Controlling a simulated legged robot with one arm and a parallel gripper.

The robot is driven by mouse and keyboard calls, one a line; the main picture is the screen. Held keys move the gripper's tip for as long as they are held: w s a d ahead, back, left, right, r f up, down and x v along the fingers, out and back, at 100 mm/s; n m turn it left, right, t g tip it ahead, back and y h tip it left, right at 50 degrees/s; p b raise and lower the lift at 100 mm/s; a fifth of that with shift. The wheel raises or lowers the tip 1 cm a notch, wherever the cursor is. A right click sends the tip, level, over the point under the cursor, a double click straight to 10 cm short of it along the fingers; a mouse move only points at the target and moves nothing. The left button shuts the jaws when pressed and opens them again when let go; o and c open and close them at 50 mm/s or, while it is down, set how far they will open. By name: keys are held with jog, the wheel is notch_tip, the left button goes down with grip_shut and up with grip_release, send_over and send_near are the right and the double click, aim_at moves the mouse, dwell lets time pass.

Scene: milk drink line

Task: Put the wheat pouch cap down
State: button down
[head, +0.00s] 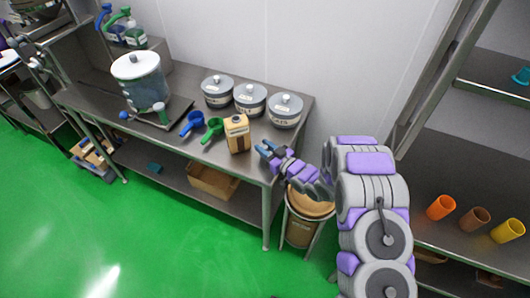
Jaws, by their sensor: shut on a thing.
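A tan pouch (237,137) with a pale label stands upright near the front right of the steel table (215,160); I take it for the wheat pouch. My gripper (264,149) is just right of the pouch, over the table's right front part, with its fingers pointing left. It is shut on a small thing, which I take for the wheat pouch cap. The cap is too small and too hidden by the fingers to make out clearly. I cannot tell how high above the tabletop the gripper is.
Several grey lidded canisters (250,98) stand behind the pouch. A green scoop (213,130) and a blue scoop (192,123) lie left of it. A large lidded pot (140,82) stands further left. A tan bin (300,232) is below my arm, beside the table's right end.

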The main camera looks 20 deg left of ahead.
jog(key=f, duration=0.2)
jog(key=shift+a+f, duration=0.25)
jog(key=shift+f, duration=0.05)
jog(key=shift+d+r, duration=0.2)
jog(key=shift+d, duration=0.4)
jog(key=c, duration=1.2)
grip_release()
jog(key=shift+o, duration=1.4)
jog(key=shift+a+f, duration=0.1)
jog(key=shift+a, duration=0.15)
jog(key=shift+o, duration=0.5)
jog(key=shift+a+f, duration=0.1)
jog(key=shift+a, duration=0.15)
jog(key=shift+d+r, duration=0.25)
jog(key=shift+d, duration=0.2)
jog(key=p+v, duration=0.2)
jog(key=v, duration=0.9)
jog(key=shift+s+d, duration=0.2)
jog(key=shift+s, duration=0.05)
